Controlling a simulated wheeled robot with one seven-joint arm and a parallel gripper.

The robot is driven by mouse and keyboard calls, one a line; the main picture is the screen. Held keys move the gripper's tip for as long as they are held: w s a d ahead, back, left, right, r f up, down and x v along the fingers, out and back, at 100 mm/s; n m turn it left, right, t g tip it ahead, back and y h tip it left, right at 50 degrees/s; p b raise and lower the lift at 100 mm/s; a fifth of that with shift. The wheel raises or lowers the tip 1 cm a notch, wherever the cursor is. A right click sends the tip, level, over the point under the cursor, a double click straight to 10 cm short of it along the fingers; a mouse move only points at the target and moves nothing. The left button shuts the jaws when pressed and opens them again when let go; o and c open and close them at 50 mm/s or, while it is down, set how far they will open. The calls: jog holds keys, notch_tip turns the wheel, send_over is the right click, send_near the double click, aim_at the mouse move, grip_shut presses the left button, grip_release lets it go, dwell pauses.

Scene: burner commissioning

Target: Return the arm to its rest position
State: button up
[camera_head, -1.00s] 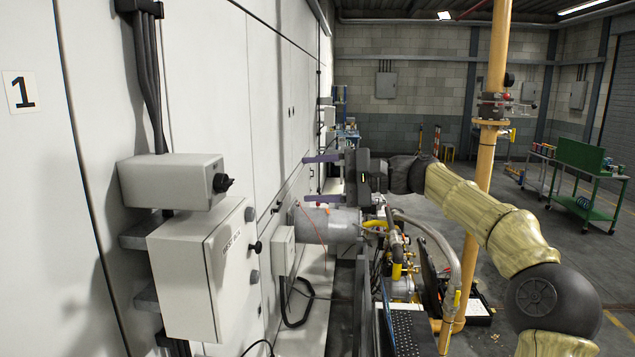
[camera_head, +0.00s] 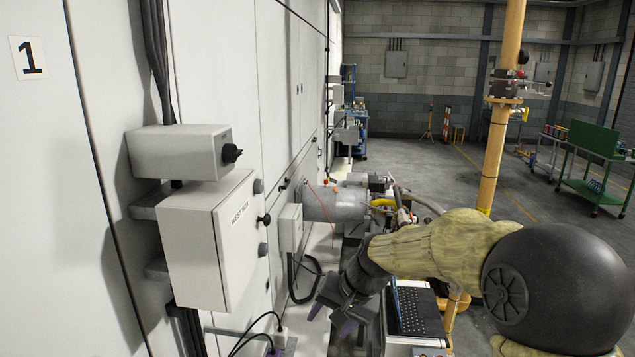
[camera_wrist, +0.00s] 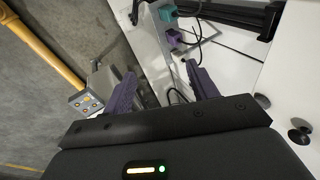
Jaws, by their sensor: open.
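My gripper (camera_head: 331,320) is low in the middle of the head view, pointing down and left below the grey burner cylinder (camera_head: 335,204). Its two purple fingers are spread apart. The wrist view shows the open gripper (camera_wrist: 160,74) with nothing held between the fingers. My arm is bent, with its elbow large at the right of the head view.
The grey control box (camera_head: 205,240) and a smaller box with a black knob (camera_head: 180,152) stick out from the white cabinet wall. A laptop (camera_head: 412,312) is beside my forearm. A yellow pipe (camera_head: 497,140) stands behind my arm. A green cart (camera_head: 592,165) is far right.

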jog(key=s+d+f+n+h, duration=0.1)
jog(key=s+d+f+h, duration=0.1)
jog(key=s+d+f, duration=0.2)
jog(key=s+d+f+n+h+b, duration=0.1)
jog(key=s+d+f, duration=0.4)
jog(key=s, duration=0.8)
jog(key=d+h, duration=0.1)
jog(key=d, duration=0.2)
jog(key=shift+d+f+n+h, duration=0.15)
jog(key=shift+d+n+h, duration=0.15)
jog(key=shift+n, duration=0.1)
